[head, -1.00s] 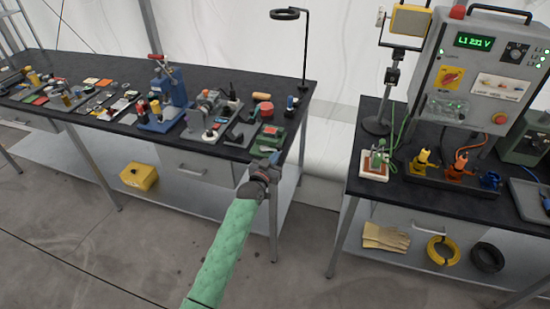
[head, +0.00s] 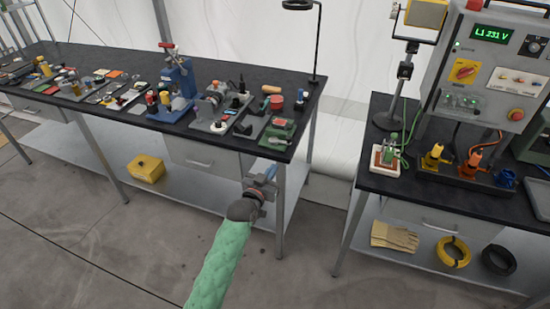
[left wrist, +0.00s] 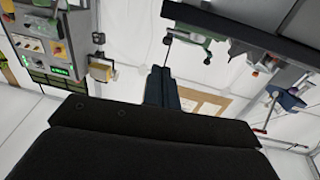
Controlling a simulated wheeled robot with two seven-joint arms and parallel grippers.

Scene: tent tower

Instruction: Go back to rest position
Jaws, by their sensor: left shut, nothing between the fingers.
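My left gripper (head: 264,178) shows in the head view at the end of my green-sleeved arm. It is shut and empty, in the air in front of the left bench, below the height of its top. In the left wrist view the dark gripper (left wrist: 160,90) fills the lower middle, its fingers together. My right gripper is not in view.
The left bench (head: 120,125) carries tools and small devices, with a yellow box (head: 147,168) on its lower shelf. The right bench (head: 400,185) bears a control box (head: 484,70) and coloured connectors. A floor gap (head: 308,225) separates the benches.

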